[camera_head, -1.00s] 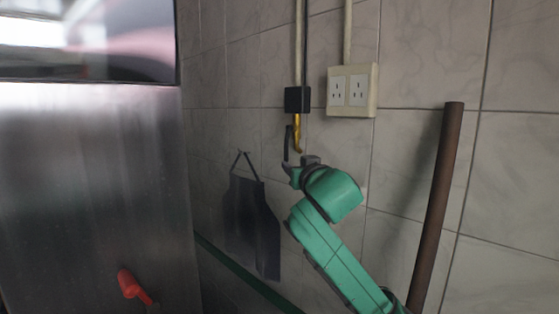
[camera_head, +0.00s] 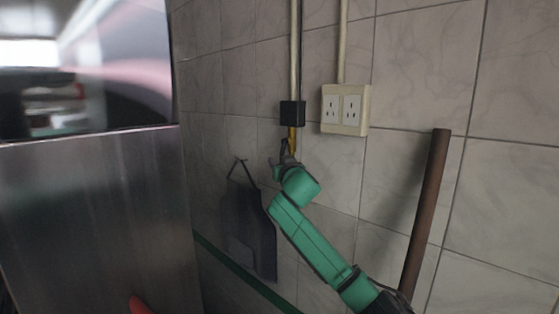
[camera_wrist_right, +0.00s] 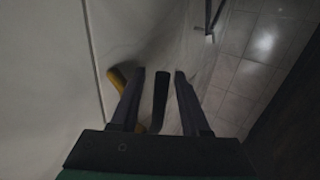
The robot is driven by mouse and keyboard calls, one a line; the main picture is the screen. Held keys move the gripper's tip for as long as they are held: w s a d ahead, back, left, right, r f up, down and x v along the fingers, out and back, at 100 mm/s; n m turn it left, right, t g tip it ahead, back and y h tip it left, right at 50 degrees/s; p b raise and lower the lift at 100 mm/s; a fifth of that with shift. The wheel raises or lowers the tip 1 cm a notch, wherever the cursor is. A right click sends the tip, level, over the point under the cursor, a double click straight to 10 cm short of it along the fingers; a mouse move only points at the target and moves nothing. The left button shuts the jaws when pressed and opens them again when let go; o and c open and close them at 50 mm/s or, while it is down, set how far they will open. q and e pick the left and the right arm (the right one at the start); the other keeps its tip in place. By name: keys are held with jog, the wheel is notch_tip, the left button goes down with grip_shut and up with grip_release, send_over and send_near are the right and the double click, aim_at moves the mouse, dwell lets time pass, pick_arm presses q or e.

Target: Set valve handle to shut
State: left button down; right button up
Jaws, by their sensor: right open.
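A yellow pipe end (camera_head: 293,139) comes down below a black box (camera_head: 292,113) on the tiled wall. It also shows in the right wrist view (camera_wrist_right: 117,78), left of the fingers. My right gripper (camera_head: 282,153) is right by the pipe end and partly covers it in the head view. In the right wrist view my right gripper (camera_wrist_right: 159,72) is open. A dark flat bar (camera_wrist_right: 160,98), which looks like the valve handle, lies between its two fingers with gaps on both sides. I cannot tell the handle's exact turn. My left gripper is out of view.
A white double socket (camera_head: 345,109) is on the wall to the right. A brown pole (camera_head: 427,210) stands farther right. A dark apron (camera_head: 252,230) hangs below left. A steel cabinet (camera_head: 100,220) fills the left. A red object (camera_head: 140,305) shows at the bottom edge.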

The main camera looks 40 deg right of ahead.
grip_shut()
dwell(1.3)
